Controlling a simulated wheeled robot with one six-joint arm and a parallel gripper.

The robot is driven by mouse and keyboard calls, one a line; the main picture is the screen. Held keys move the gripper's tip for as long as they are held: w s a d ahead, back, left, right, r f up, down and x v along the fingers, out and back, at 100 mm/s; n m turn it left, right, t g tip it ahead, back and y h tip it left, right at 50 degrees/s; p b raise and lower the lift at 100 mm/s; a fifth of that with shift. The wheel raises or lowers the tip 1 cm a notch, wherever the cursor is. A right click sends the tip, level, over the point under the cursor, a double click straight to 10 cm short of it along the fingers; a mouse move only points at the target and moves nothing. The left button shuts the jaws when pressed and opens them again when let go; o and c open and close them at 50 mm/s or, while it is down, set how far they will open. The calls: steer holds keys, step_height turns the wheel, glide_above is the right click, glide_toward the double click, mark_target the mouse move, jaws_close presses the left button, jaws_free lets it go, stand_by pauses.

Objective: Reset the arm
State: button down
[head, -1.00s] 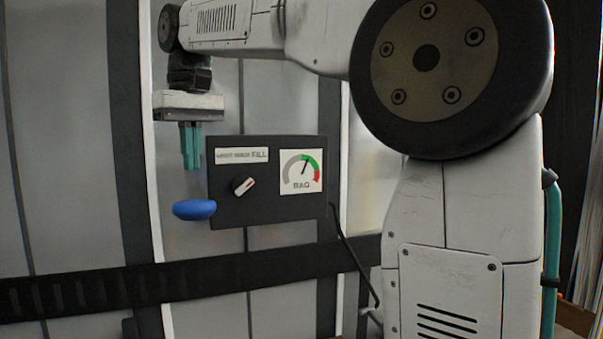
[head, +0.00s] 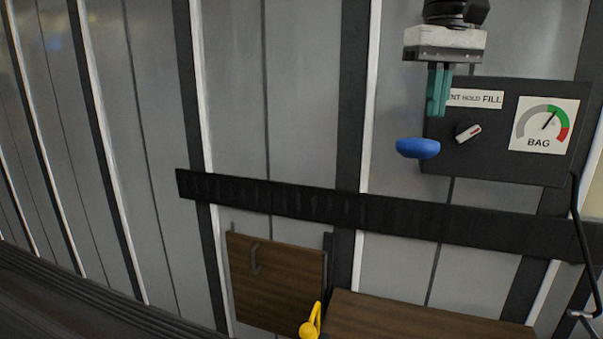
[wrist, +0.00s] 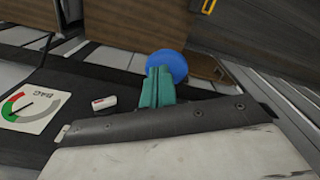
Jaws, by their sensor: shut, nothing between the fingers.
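My gripper (head: 437,92) hangs down in the upper right of the head view, its teal fingers together and empty. It is in front of the left edge of a dark control panel (head: 490,150). A blue knob (head: 418,148) sits just below the fingertips; in the wrist view the blue knob (wrist: 168,66) shows beyond the shut fingers (wrist: 157,88). I cannot tell whether they touch. The panel has a white rotary switch (head: 467,133) and a BAG gauge (head: 544,125) with its needle near the start of the green band.
A black rail (head: 300,198) runs across the ribbed grey wall. Below it are a brown wooden board (head: 275,283) with a hook, a yellow handle (head: 311,322) and another brown wooden surface (head: 420,318). A cable drops from the panel's right side. The wall at left is clear.

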steer(key=s+d+f+m+t, duration=0.1)
steer(key=s+d+f, duration=0.1)
steer(key=s+f, duration=2)
step_height(320, 180, down, 4)
steer(key=shift+s+d+f, duration=0.1)
steer(key=shift+s+d, duration=0.05)
steer(key=shift+s, duration=0.15)
stand_by(0.5)
